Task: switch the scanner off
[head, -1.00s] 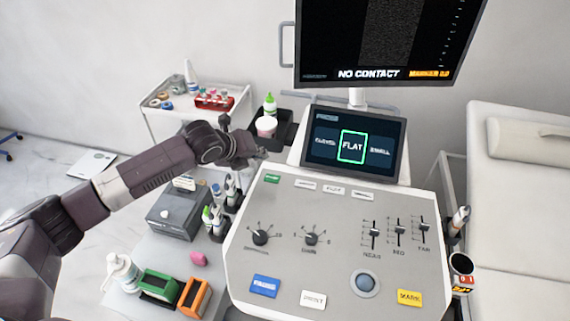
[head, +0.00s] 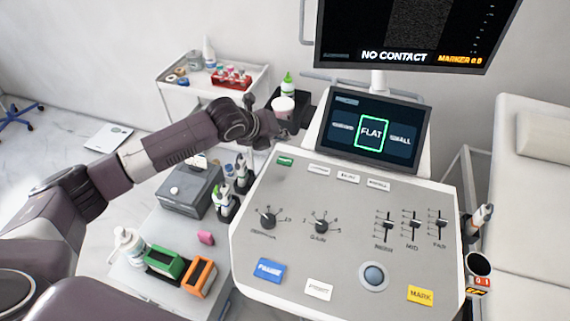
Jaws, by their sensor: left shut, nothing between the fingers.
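The scanner's grey control panel (head: 340,205) stands at the centre right in the head view. A small green button (head: 285,161) sits at its upper left corner. Its tilted touch screen (head: 372,134) is lit with "FLAT" framed in green. The monitor (head: 400,40) above is lit and reads "NO CONTACT". My left gripper (head: 288,131) is shut and empty, in the picture just above the green button and left of the touch screen. Its fingertips are small and dark, and I cannot tell its height above the panel. My right gripper is not in view.
A pink-white cup (head: 283,109) and green-capped bottle (head: 288,85) stand in a dark holder behind my left gripper. A side table with a grey box (head: 189,189), bottles and green and orange holders lies left. A bed (head: 545,200) stands at the right.

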